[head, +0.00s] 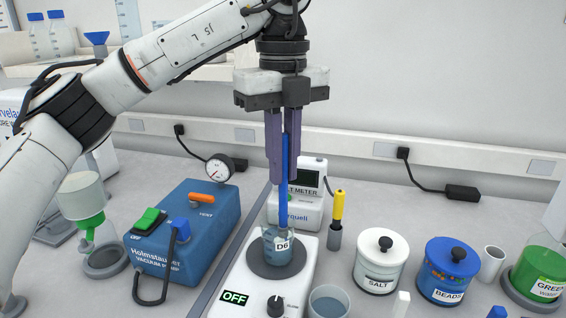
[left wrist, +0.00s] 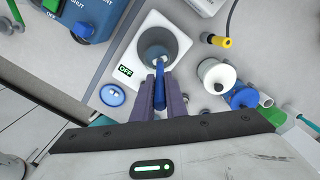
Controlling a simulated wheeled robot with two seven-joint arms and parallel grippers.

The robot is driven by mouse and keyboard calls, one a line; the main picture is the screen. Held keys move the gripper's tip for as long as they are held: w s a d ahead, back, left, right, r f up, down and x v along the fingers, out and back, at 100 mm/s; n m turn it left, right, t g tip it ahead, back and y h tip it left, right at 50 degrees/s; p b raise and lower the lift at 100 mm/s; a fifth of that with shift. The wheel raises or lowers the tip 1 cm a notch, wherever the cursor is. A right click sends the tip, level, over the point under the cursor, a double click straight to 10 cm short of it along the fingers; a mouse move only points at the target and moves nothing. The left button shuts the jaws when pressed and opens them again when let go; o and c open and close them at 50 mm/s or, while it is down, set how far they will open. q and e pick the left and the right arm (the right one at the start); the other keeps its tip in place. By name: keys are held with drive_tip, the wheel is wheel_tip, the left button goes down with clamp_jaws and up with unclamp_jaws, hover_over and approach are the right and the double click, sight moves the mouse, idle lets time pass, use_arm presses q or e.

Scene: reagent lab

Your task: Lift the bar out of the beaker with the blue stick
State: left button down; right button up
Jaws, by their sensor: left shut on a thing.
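My left gripper (head: 284,180) has purple fingers and is shut on an upright blue stick (head: 284,205). The stick's lower end is inside the glass beaker labelled D6 (head: 283,245), which holds bluish liquid and stands on the white stirrer plate (head: 248,275). In the left wrist view the fingers (left wrist: 160,95) close on the stick (left wrist: 159,88), and its tip is over the beaker's (left wrist: 183,40) near inside. A small pale patch shows by the tip; I cannot tell if it is the bar or if it touches the stick. My right gripper is not in view.
The stirrer's display reads OFF. A meter (head: 305,188) stands behind it, a blue vacuum pump (head: 190,235) at the left. A yellow-handled tool (head: 339,207), the SALT jar (head: 382,255) and the BEADS jar (head: 449,268) stand to the right. Another glass beaker (head: 329,303) is in front.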

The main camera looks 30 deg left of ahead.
use_arm(q)
drive_tip(key=shift+r+p, duration=1.05)
drive_tip(key=shift+r, duration=3.85)
